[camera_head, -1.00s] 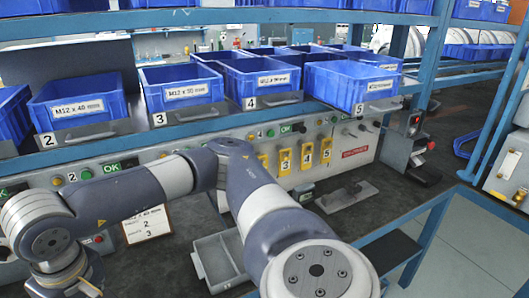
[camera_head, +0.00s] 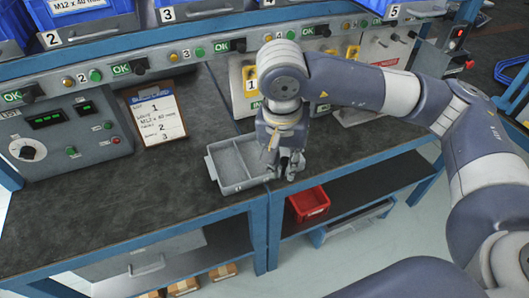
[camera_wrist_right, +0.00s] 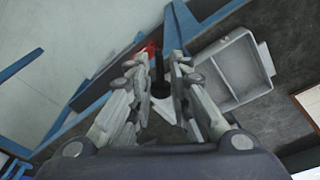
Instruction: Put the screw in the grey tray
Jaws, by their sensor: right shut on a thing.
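The grey tray (camera_head: 246,185) lies on the dark bench top near its front edge and has divided compartments. It also shows in the wrist view (camera_wrist_right: 259,88), right of the fingers. My right gripper (camera_head: 287,166) points down just right of the tray, near the bench edge. In the wrist view my right gripper (camera_wrist_right: 158,72) has its fingers closed around a small dark upright piece, apparently the screw (camera_wrist_right: 158,84). The fingers largely hide it in the head view. My left gripper is not in view.
A red bin (camera_head: 309,204) sits on the lower shelf below the gripper. A clipboard (camera_head: 155,117) stands left of the tray. The control panel (camera_head: 70,125) and blue bins (camera_head: 85,18) line the back. The bench's left front is clear.

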